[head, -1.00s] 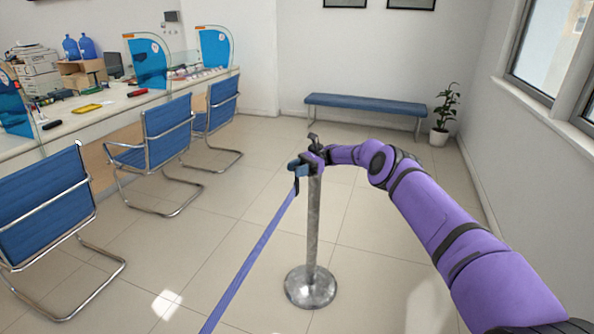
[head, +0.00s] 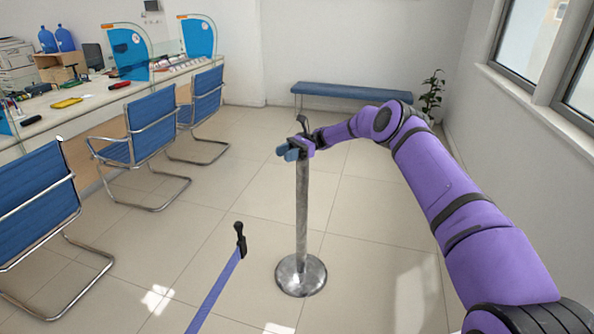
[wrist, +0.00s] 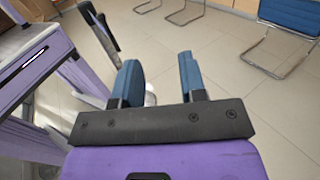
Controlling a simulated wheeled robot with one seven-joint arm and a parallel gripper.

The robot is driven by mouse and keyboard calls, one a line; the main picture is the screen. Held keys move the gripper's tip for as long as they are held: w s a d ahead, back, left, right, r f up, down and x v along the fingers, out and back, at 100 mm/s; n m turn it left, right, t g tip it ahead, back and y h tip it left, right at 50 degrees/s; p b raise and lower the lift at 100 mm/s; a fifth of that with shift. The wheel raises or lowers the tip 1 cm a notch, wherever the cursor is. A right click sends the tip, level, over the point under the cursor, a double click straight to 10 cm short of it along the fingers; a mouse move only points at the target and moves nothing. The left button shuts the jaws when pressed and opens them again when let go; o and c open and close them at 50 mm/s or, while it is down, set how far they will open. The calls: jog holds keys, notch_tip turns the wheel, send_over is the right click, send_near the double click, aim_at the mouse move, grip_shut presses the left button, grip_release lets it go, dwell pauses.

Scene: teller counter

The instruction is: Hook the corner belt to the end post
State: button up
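The end post (head: 302,215) stands upright on a round metal base. Its dark top (head: 303,124) shows just beside my gripper. My gripper (head: 288,153) is at the height of the post top. In the wrist view my gripper (wrist: 160,76) has its two blue fingers apart, with nothing between them. The corner belt (head: 215,290) is a purple-blue strap with a black clip (head: 240,238) at its end. The clip is left of the post and lower, apart from both post and gripper. I cannot tell whether it is in the air or on the floor.
The teller counter (head: 65,113) runs along the left, with several blue chairs (head: 130,150) before it. A blue bench (head: 350,91) and a plant (head: 431,95) stand at the back. The tiled floor around the post is clear.

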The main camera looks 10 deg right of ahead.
jog(key=s+r, duration=0.1)
jog(key=s, duration=1.1)
jog(key=shift+s+d, duration=0.4)
jog(key=shift+r, duration=0.1)
